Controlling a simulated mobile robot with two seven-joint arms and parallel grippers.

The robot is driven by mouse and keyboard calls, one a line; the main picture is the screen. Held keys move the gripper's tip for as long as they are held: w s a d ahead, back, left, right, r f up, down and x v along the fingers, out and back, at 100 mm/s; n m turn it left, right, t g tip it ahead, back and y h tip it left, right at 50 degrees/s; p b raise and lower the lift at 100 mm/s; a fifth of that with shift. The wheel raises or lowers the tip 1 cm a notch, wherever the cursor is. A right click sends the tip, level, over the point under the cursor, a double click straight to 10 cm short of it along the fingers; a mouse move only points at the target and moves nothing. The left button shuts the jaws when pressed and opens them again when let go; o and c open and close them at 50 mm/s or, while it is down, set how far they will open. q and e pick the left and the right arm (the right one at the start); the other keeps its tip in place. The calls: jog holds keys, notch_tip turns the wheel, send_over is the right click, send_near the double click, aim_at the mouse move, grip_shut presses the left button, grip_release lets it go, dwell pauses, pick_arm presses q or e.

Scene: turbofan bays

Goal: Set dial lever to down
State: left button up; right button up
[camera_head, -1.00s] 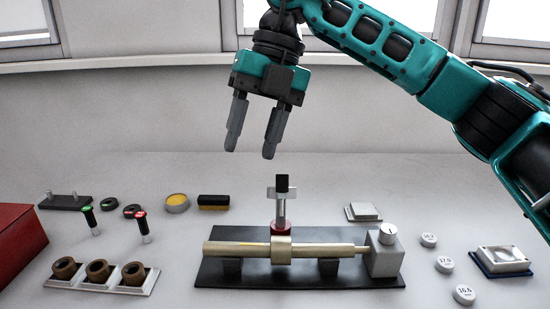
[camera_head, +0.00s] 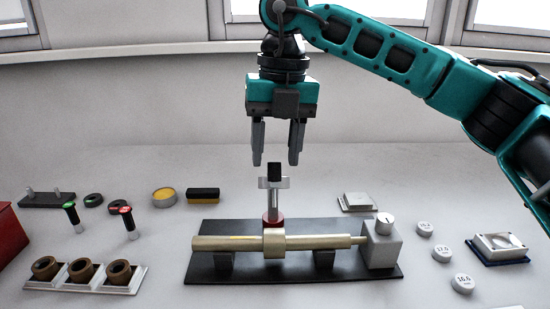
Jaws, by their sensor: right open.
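A brass tube (camera_head: 228,243) lies horizontally on a black fixture base (camera_head: 300,276). An upright silver stem (camera_head: 273,202) with a short crosspiece and a black tip (camera_head: 274,172) rises from a red ring (camera_head: 272,218) at the tube's collar. A grey block (camera_head: 381,248) at the right end carries a round white dial (camera_head: 385,225) with a small dark mark. I cannot tell for certain which part is the dial lever. My right gripper (camera_head: 275,158) is open and empty, pointing down just above the black tip, apparently apart from it. My left gripper is not in view.
Brown rings (camera_head: 80,271) sit in a tray at front left, near a green-topped pin (camera_head: 72,216) and red-topped pin (camera_head: 128,222). A red box (camera_head: 12,235) stands at the left edge. Several white labelled discs (camera_head: 442,253) and a blue-based tray (camera_head: 499,249) lie right.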

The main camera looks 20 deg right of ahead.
jog(key=shift+f, duration=0.75)
jog(key=shift+c, duration=0.4)
grip_shut()
